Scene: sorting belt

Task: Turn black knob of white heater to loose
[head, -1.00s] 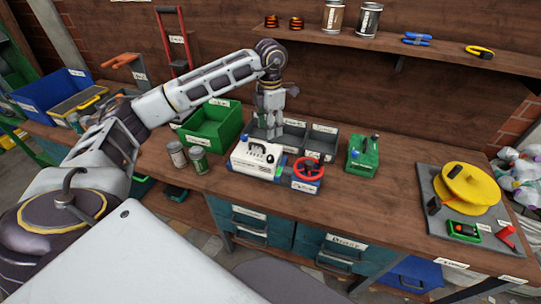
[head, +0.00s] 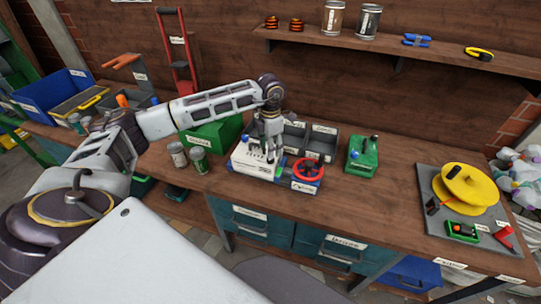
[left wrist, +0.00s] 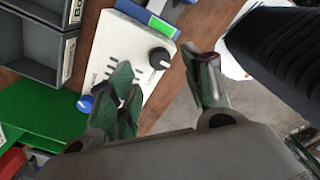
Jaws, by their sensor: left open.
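The white heater (head: 241,157) stands on the wooden bench in the head view, with a row of dark slots on its top. It also fills the upper middle of the left wrist view (left wrist: 123,45). Its black knob (left wrist: 159,58) with a pale mark shows there, between the open fingers in the picture. A blue knob (left wrist: 86,103) sits at another corner. My left gripper (head: 265,158) is open over the heater and hides part of its top, including the black knob, in the head view. In the left wrist view the gripper (left wrist: 160,66) appears empty; contact cannot be told.
A red wheel (head: 308,170) on a blue-based device is right of the heater. Grey bins (head: 322,143) stand behind, a green crate (head: 212,137) and cans (head: 198,160) left, a green device (head: 362,155) right. The bench between that device and the yellow reel (head: 470,187) is clear.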

